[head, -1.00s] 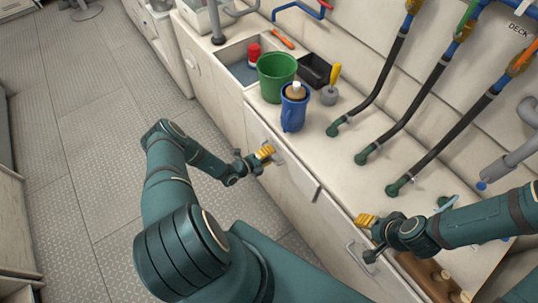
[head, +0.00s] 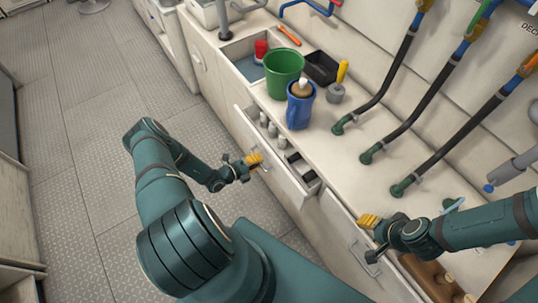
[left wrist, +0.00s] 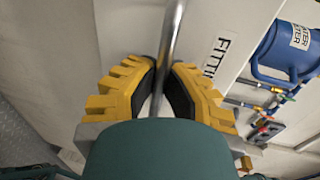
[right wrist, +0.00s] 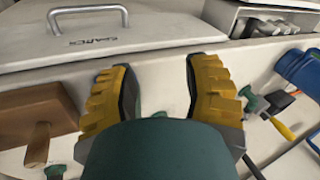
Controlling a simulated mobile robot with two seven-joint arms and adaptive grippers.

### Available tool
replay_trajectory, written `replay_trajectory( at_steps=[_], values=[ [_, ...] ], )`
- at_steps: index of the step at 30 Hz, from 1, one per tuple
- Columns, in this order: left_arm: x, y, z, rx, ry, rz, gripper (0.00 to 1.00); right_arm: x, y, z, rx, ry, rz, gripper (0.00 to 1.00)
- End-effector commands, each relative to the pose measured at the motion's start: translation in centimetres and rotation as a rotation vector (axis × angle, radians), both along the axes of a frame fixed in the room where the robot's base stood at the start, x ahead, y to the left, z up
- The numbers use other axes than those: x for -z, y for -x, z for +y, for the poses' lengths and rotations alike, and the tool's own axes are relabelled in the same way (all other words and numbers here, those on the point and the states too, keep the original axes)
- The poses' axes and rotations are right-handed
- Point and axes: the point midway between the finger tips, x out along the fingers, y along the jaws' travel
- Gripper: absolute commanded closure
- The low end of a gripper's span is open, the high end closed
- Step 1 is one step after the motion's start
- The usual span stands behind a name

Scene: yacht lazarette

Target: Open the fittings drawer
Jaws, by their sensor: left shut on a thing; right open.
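The fittings drawer (head: 286,175) stands partly pulled out of the white counter front, with grey cylinders and dark compartments showing inside. My left gripper (head: 254,161) is at its front. In the left wrist view, the yellow fingers are shut around the metal bar handle (left wrist: 172,35), beside a partly hidden label (left wrist: 215,55) reading "FITTI". My right gripper (head: 369,222) is open and empty, over the counter front to the right. In the right wrist view, its spread fingers are near a second drawer front (right wrist: 150,38) with its own handle.
On the counter stand a green bucket (head: 282,72), a blue jug (head: 299,104), a black tray (head: 321,68) and a yellow-handled tool (head: 342,73). Dark hoses (head: 390,85) rise at the back. The metal floor (head: 90,120) to the left is clear.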

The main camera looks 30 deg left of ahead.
Motion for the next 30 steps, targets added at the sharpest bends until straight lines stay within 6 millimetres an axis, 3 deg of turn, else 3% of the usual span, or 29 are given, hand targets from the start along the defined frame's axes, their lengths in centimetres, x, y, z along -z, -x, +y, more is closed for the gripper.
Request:
replay_trajectory(
  at_steps=[6,15,24,30],
  values=[
    [0.2,5.9,2.6,-0.005,-0.001,0.002,1.0,1.3,0.1,0.1,-0.002,0.001,0.004,0.51],
    [0.2,12.6,5.4,-0.004,-0.002,0.0,1.0,3.0,0.7,0.2,-0.013,-0.003,0.016,0.51],
    [0.1,16.6,7.0,-0.003,-0.001,0.0,1.0,4.1,1.1,0.2,-0.019,-0.005,0.025,0.51],
    [0.0,17.4,7.3,-0.002,-0.001,-0.001,1.0,4.3,1.2,0.3,-0.021,-0.005,0.028,0.51]
  ],
)
